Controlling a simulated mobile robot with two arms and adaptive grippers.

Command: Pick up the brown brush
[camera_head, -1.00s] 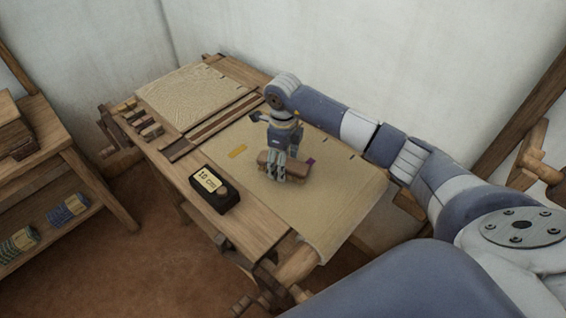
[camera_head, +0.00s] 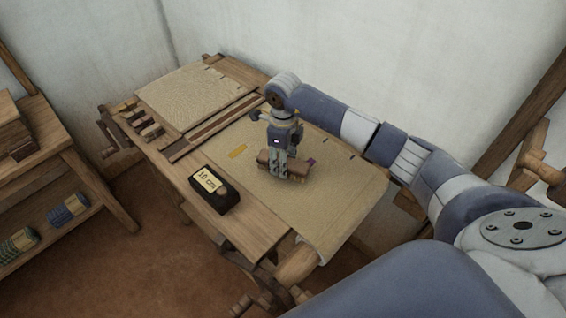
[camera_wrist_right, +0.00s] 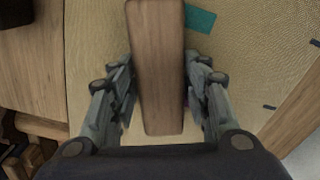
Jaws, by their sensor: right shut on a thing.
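The brown brush (camera_head: 297,167) is a wooden block over the near cloth of the loom. In the right wrist view the brush (camera_wrist_right: 157,65) lies lengthwise between the two fingers. My right gripper (camera_head: 284,172) comes from above and is shut on the brush, a finger on each long side; it also shows in the right wrist view (camera_wrist_right: 160,95). The gripper hides part of the brush in the head view. I cannot tell whether the brush touches the cloth. My left gripper is not in view.
A dark box with a yellow "10 cm" label (camera_head: 214,189) stands on the loom's front beam. A yellow patch (camera_head: 237,152) and a purple patch (camera_head: 311,162) lie on the cloth (camera_head: 325,205). Several small blocks (camera_head: 143,124) sit at the left edge. A shelf (camera_head: 45,165) stands at far left.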

